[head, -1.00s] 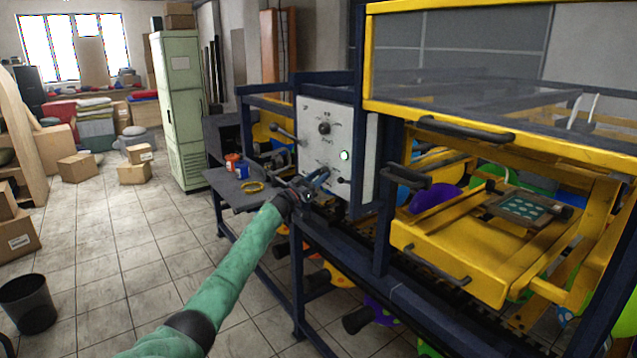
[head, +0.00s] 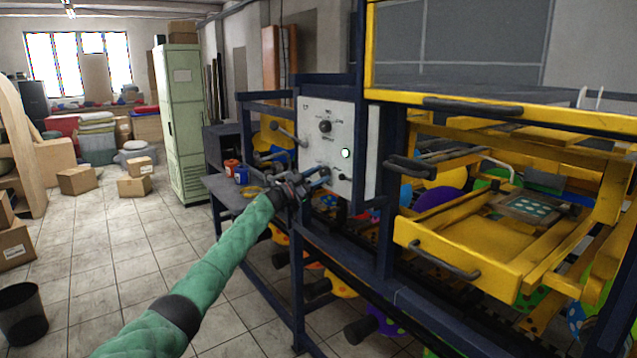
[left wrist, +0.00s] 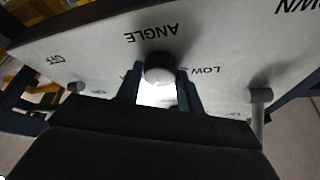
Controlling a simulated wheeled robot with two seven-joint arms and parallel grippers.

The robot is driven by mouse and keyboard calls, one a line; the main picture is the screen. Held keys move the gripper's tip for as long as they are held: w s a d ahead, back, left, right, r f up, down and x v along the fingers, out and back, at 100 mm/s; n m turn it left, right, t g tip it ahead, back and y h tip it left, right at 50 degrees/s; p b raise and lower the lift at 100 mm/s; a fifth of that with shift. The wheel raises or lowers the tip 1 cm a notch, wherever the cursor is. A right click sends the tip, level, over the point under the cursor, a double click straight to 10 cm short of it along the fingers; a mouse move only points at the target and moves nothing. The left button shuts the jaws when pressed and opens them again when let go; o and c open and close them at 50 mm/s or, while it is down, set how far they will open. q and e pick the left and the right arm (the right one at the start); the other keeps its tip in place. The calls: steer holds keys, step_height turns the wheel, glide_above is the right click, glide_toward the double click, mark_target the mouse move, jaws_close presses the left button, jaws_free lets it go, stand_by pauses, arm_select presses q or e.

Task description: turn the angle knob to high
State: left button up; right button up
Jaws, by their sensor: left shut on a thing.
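The white control panel (head: 362,118) is upright on the blue frame in the head view. My left gripper (head: 320,177) is at the panel's lower part, below an upper dark knob (head: 325,126) and left of a lit round button (head: 345,153). In the left wrist view the panel appears upside down, with the words ANGLE and LOW. The round angle knob (left wrist: 160,68) is between the two blue fingers of my left gripper (left wrist: 161,80), which is shut on it. The fingers partly hide the knob and its markings. My right gripper is not in view.
A lever (head: 288,135) sticks out at the panel's left, and a grey pin (left wrist: 260,100) stands near the gripper. A small side table (head: 222,188) holds red and blue jars. The yellow press frame (head: 470,245) stands right of the panel.

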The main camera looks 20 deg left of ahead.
arm_select(q)
steer(key=shift+m+b, duration=0.45)
steer(key=shift+m, duration=0.25)
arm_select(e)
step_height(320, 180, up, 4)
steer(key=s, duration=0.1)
arm_select(q)
steer(key=shift+a+m+g+h+b, duration=0.1)
steer(key=shift+m+g+h+b, duration=0.2)
steer(key=shift+m+g+b, duration=0.95)
steer(key=shift+w+m+b, duration=0.1)
steer(key=shift+m+b, duration=0.25)
steer(key=shift+m, duration=0.7)
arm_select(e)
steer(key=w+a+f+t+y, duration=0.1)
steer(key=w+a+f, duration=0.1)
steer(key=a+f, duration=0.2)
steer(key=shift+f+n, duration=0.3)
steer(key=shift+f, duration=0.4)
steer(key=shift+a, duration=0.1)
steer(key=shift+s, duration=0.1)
arm_select(q)
steer(key=o, duration=1)
steer(key=shift+r, duration=0.1)
